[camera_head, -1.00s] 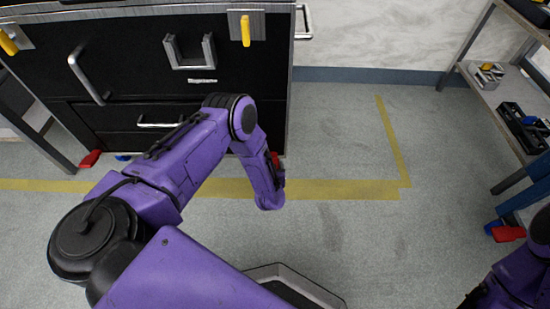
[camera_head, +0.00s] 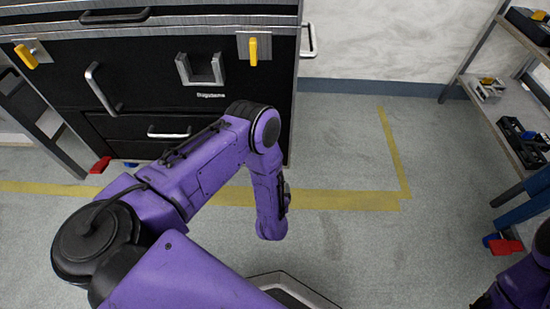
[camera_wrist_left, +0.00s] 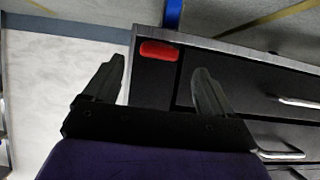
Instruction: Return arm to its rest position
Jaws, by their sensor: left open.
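My left arm (camera_head: 200,170), purple with black joints, reaches in from the left in the head view, its elbow bent and its lower part hanging down in front of the black cabinet. My left gripper is hidden in the head view. In the left wrist view my left gripper (camera_wrist_left: 159,66) is open, with two dark fingers apart and nothing held between them. A red piece at the cabinet (camera_wrist_left: 159,50) shows beyond the fingers. My right arm (camera_head: 520,285) shows only in part at the bottom right corner; its gripper is out of view.
The black cabinet (camera_head: 50,95) with metal handles and yellow latches stands at the upper left. A shelf rack (camera_head: 500,125) with tools stands at the right. Grey floor (camera_head: 345,150) with yellow tape (camera_head: 340,200) lies clear between them.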

